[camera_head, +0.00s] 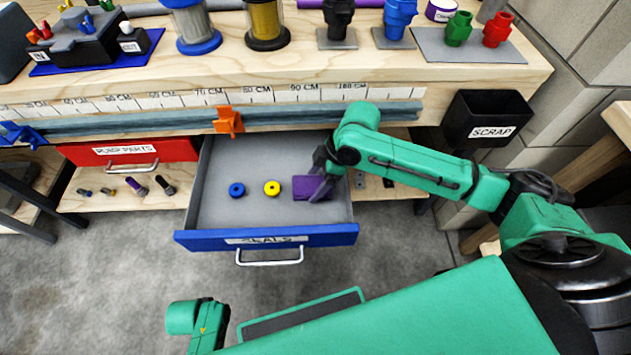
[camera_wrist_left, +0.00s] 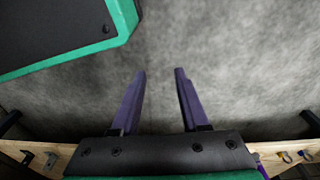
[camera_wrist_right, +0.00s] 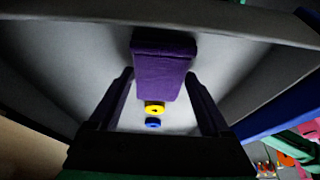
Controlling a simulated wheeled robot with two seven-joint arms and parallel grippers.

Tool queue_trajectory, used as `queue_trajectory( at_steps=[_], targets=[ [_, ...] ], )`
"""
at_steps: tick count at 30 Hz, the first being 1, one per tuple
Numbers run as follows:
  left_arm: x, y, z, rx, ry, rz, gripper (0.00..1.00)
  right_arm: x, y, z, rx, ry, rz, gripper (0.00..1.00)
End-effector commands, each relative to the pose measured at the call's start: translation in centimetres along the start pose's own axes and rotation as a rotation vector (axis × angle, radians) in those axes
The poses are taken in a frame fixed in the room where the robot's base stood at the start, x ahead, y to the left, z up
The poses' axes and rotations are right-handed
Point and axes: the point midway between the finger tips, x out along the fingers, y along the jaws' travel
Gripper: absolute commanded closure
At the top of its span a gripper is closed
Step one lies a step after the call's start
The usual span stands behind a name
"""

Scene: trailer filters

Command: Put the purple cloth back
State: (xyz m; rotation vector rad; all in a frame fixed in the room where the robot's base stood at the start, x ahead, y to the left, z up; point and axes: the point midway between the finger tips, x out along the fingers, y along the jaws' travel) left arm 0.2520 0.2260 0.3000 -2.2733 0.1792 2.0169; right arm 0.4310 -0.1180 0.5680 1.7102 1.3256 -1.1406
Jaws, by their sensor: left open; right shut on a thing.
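The purple cloth (camera_head: 302,187), a folded block, is inside the open drawer with the blue front (camera_head: 215,240), at the drawer's right side. My right gripper (camera_head: 319,186) reaches down into the drawer and is shut on the cloth. In the right wrist view the cloth (camera_wrist_right: 164,66) sits between the two fingers. Whether it touches the drawer floor I cannot tell. My left gripper (camera_wrist_left: 161,72) is open and empty above the bare floor.
A blue ring (camera_head: 237,190) and a yellow ring (camera_head: 272,188) lie left of the cloth in the drawer. A red drawer (camera_head: 130,150) is to the left. A black scrap bin (camera_head: 487,118) hangs at the right. The workbench (camera_head: 340,60) holds several parts above.

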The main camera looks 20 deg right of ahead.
Motion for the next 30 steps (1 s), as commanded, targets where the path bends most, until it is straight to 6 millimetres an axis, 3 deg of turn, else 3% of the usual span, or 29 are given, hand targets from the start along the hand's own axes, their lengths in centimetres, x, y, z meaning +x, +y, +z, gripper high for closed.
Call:
queue_trajectory(
  at_steps=[2,3,4,14,17,24,30],
  targets=[
    [0.0,0.0,0.0,0.000,0.000,0.000,0.55,0.0,0.0,0.0,0.000,0.000,-0.001,0.63],
    [0.0,0.0,0.0,0.000,0.000,0.000,0.55,0.0,0.0,0.0,0.000,0.000,0.000,0.03],
    [0.0,0.0,0.0,0.000,0.000,0.000,0.55,0.0,0.0,0.0,0.000,0.000,0.000,0.00],
    [0.0,0.0,0.1,0.001,0.003,-0.001,0.55,-0.9,0.0,-0.1,0.000,0.000,0.001,0.00],
    [0.8,-0.3,1.2,0.001,-0.007,-0.006,0.55,-2.6,0.1,-0.1,0.000,-0.001,0.002,0.00],
    [2.5,-0.6,4.3,0.017,-0.013,-0.011,0.55,-9.1,0.1,-0.1,0.000,-0.002,0.003,0.00],
    [3.4,-0.7,6.1,0.025,-0.015,-0.012,0.55,-12.0,0.1,-0.1,0.000,0.000,0.001,0.00]
  ],
)
